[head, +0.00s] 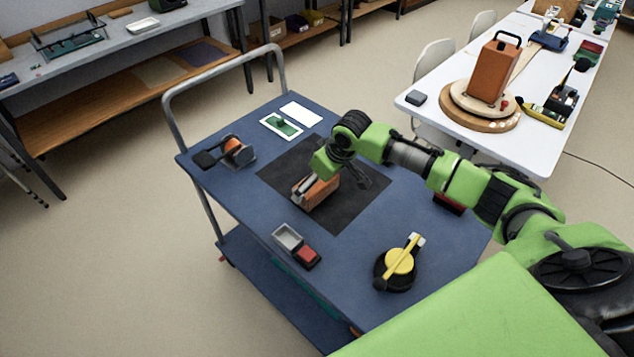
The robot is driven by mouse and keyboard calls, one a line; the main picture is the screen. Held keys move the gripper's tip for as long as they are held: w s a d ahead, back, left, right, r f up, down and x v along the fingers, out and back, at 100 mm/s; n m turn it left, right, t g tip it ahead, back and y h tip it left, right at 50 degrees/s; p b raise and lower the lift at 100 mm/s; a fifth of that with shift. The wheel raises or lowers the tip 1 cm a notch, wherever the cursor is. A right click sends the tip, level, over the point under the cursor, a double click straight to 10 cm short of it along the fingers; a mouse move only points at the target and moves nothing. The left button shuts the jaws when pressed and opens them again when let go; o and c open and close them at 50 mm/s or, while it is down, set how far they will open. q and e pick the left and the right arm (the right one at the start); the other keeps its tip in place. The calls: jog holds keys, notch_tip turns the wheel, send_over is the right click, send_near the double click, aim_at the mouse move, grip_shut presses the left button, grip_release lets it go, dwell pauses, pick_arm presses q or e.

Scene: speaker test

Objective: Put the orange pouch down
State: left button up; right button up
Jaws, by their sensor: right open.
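The orange pouch (322,194) is a small orange-brown block-like thing at the black mat (346,212) on the blue cart. It appears to rest on the mat, tilted in the picture; its underside is hidden. My left gripper is not in view.
The blue cart top (240,205) also holds a yellow-and-black round device (399,262), a grey-and-red tray (288,237), an orange-and-black tool (233,146) and a green board (284,126). A white table (545,140) with an orange speaker (492,70) stands behind right.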

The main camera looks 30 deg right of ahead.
jog(key=v, duration=1.2)
jog(key=shift+w, duration=0.1)
